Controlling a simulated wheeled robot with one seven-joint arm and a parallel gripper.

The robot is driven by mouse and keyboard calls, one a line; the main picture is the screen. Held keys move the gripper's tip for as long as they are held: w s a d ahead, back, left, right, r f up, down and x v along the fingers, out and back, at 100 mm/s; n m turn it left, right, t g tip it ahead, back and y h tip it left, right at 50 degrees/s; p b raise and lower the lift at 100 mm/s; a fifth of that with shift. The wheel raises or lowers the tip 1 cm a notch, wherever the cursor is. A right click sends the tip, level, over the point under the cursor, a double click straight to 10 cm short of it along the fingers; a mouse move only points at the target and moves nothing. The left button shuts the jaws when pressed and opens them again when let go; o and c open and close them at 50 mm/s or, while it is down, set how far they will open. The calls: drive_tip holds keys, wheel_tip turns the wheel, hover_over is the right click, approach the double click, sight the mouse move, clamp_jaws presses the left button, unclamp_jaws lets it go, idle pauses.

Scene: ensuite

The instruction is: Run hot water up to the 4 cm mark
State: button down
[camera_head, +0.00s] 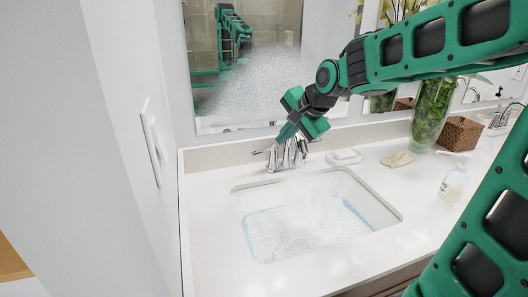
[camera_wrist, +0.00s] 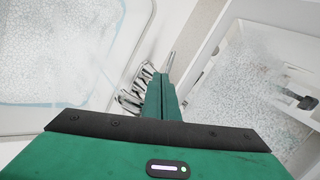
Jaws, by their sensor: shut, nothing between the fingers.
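The sink basin (camera_head: 375,205) is set in the white counter and holds clear, rippled water (camera_head: 295,230) with a pale blue edge. Whitish haze hangs over the water, below the spout. The chrome faucet (camera_head: 290,153) stands at the back of the basin, with lever handles on both sides. My gripper (camera_head: 281,139) is at the faucet, close to its left handle, with its fingers together and nothing between them. In the wrist view the closed fingers (camera_wrist: 162,88) point past the faucet (camera_wrist: 138,88); I cannot tell whether they touch it. I cannot read any depth mark.
The mirror (camera_head: 255,50) behind the faucet has a large fogged patch. A wall closes the left side.

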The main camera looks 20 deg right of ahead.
drive_tip(key=s+m, duration=0.2)
approach(265, 151)
wheel_tip(265, 151, down, 5)
drive_tip(key=s+a, duration=0.1)
drive_tip(key=a, duration=0.1)
drive_tip(key=w, duration=0.4)
drive_tip(key=shift+a+f, duration=0.2)
drive_tip(key=shift+a, duration=0.05)
drive_tip(key=shift+d, duration=0.15)
